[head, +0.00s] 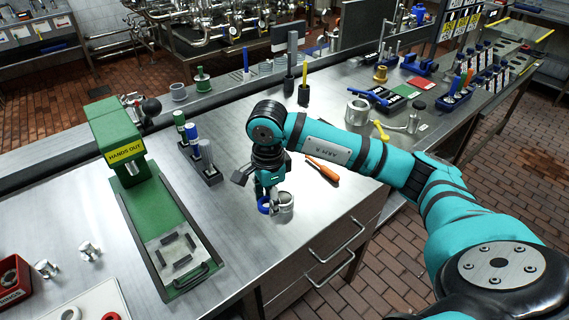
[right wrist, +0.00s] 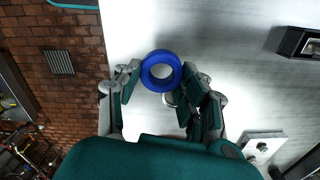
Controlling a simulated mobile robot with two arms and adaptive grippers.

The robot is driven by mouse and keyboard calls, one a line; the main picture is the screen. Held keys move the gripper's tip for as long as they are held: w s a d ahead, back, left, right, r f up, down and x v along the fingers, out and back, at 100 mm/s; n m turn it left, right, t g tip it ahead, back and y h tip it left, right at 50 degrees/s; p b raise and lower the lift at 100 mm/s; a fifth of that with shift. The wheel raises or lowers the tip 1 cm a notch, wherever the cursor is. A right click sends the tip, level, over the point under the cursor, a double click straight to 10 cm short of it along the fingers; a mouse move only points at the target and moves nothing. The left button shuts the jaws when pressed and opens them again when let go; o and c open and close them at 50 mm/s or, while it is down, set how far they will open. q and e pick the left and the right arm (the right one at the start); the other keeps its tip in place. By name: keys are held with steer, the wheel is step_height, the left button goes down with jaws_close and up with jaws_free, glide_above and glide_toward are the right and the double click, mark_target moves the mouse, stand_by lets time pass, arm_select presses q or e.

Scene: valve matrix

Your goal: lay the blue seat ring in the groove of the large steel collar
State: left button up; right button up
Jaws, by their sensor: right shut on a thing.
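My right gripper (head: 268,192) is shut on the blue seat ring (head: 263,206), low over the front of the steel bench. In the right wrist view the ring (right wrist: 146,72) sits between the fingertips of the gripper (right wrist: 162,84), with its round hole facing the camera. A steel collar (head: 286,204) stands on the bench just right of the ring in the head view, partly hidden by the gripper. The ring looks beside the collar; whether they touch I cannot tell. The collar's groove cannot be made out. My left gripper is not in view.
A green press (head: 118,140) with a long base stands left. Several bottles in a black rack (head: 210,174) stand behind the gripper. An orange screwdriver (head: 323,170) lies to the right. Another steel ring-shaped part (head: 358,112) is further back. The bench front edge is close.

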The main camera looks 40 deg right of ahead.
mark_target(284, 199)
steer(key=w+d+m, duration=0.1)
steer(key=m, duration=0.2)
steer(key=w+d+m+p, duration=0.1)
steer(key=d+m, duration=0.1)
steer(key=m, duration=0.1)
steer(key=w+d+r+m+p, duration=0.1)
steer(key=m, duration=0.2)
steer(key=shift+d, duration=0.4)
steer(key=m, duration=0.1)
steer(key=d+m, duration=0.1)
steer(key=w+d+m+p, duration=0.1)
steer(key=m, duration=0.1)
steer(key=shift+f, duration=0.25)
steer(key=shift+s+f, duration=0.1)
steer(key=shift+f+b, duration=0.15)
steer(key=shift+b, duration=0.15)
steer(key=shift+f+b, duration=0.85)
steer(key=shift+f, duration=0.55)
arm_select(q)
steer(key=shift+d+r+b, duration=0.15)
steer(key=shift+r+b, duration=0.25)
steer(key=shift+b, duration=0.05)
arm_select(e)
steer(key=shift+f, duration=0.75)
arm_select(q)
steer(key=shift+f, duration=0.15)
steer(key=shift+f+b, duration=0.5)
steer(key=shift+b, duration=0.15)
arm_select(e)
steer(key=shift+f, duration=0.55)
